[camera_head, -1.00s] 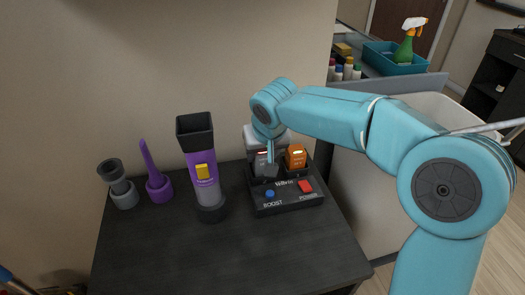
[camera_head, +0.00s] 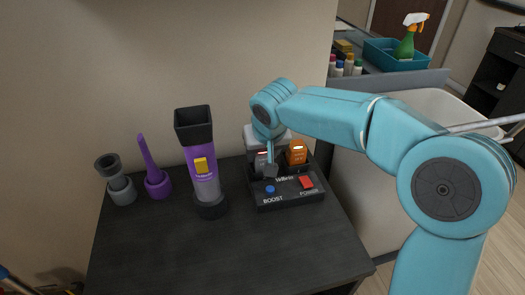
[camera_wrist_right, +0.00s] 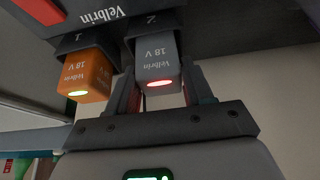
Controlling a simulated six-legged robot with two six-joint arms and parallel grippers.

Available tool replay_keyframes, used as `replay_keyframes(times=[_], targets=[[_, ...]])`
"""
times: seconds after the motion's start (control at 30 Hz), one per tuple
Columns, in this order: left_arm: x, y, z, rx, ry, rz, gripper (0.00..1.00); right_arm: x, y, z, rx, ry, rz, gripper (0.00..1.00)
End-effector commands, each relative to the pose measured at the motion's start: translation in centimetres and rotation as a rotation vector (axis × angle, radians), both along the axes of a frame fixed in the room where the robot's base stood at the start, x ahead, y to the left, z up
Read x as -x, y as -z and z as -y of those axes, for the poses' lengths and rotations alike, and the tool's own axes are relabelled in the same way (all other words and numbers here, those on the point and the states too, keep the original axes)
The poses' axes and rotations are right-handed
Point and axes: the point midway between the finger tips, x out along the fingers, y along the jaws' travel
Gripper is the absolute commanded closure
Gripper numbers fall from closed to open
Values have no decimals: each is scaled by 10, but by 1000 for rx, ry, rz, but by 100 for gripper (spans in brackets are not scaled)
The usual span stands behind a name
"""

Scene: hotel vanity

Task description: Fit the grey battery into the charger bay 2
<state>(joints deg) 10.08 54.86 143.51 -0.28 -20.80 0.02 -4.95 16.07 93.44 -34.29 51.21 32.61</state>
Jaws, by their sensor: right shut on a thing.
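The charger (camera_head: 285,198) is a black unit on the dark table, with a blue BOOST button and a red POWER switch. It also shows upside down in the wrist view (camera_wrist_right: 215,25). The grey battery (camera_wrist_right: 158,62), marked Velbrin 18 V with a red light, is at bay 2, its far end inside or against the bay opening. How deep it sits I cannot tell. My right gripper (camera_wrist_right: 158,95) is shut on its sides. In the head view the gripper (camera_head: 268,168) partly hides the battery. My left gripper is not in view.
An orange battery (camera_wrist_right: 87,76) with a green light stands in bay 1, close beside the gripper. To the left stand a purple and grey flashlight-like device (camera_head: 203,170), a purple pointed piece (camera_head: 152,170) and a grey piece (camera_head: 120,185). The table front (camera_head: 215,260) is clear.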

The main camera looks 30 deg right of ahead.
Motion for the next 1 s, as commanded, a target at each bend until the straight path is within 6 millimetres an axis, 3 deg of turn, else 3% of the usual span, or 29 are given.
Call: replay_keyframes(times=[0.77,0.8,0.87,1.0], targets=[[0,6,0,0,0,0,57,0,7,0,-1,0,-2,88],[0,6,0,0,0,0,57,0,7,0,-1,0,-2,36],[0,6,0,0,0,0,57,0,7,0,-1,0,-2,19],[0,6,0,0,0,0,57,0,6,0,0,0,-1,19]])
